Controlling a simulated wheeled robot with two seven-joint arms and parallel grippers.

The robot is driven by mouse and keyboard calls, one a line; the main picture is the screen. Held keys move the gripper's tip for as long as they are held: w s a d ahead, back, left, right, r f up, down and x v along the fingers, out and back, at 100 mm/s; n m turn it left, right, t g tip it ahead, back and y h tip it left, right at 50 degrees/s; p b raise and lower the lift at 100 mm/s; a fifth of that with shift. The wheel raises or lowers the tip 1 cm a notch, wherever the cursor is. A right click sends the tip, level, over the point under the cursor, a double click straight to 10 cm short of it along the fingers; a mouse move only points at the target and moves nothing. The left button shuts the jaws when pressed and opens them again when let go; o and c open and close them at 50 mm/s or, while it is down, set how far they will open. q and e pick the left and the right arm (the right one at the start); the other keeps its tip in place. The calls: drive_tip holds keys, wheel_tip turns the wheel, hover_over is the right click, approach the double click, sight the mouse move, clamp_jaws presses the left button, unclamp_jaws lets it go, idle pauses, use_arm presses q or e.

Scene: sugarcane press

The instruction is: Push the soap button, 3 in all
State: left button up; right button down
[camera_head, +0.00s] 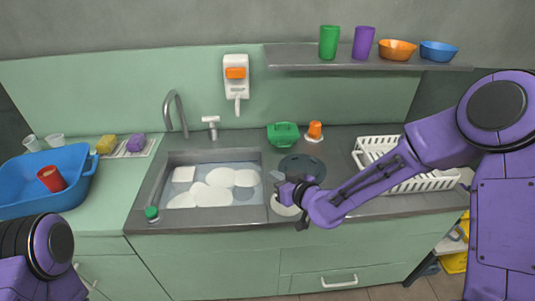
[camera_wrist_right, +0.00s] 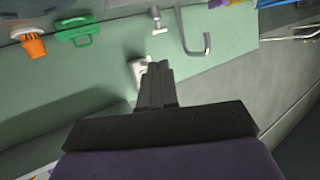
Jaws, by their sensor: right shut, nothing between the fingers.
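The soap dispenser (camera_head: 237,91) is a white box on the green wall above the sink, with an orange button (camera_head: 235,73) on its front and a white spout below. In the right wrist view a white piece (camera_wrist_right: 137,68), probably the dispenser, is partly hidden behind my fingers. My right gripper (camera_head: 287,192) is shut and empty, over the right edge of the sink, below and to the right of the dispenser and well apart from it. Its closed fingers show in the right wrist view (camera_wrist_right: 157,82). Only a part of my left arm shows at the lower left; its gripper is out of view.
The sink (camera_head: 214,212) holds white plates in water. A shelf (camera_head: 350,66) with cups and bowls juts out at upper right.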

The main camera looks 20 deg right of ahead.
drive_tip(key=s+d+f+m+g+h+b, duration=0.1)
drive_tip(key=s+d+f+m+g+h, duration=0.2)
drive_tip(key=s+f, duration=0.55)
drive_tip(key=s+d+f+m+g+h, duration=0.2)
drive_tip(key=s+d+f+m, duration=0.3)
drive_tip(key=f, duration=0.6)
drive_tip(key=s+d+f+g+h, duration=0.1)
drive_tip(key=s+f, duration=0.2)
drive_tip(key=s, duration=0.4)
drive_tip(key=s+d+f+m+g+h, duration=0.1)
drive_tip(key=s+d+f+g, duration=0.1)
drive_tip(key=s, duration=0.5)
drive_tip(key=s+d+f+g+h+b, duration=0.1)
drive_tip(key=s+f+g, duration=0.1)
drive_tip(key=s+f, duration=0.3)
drive_tip(key=s, duration=0.3)
drive_tip(key=shift+d+m, duration=0.3)
drive_tip(key=shift+d, duration=0.1)
drive_tip(key=shift+w, duration=0.15)
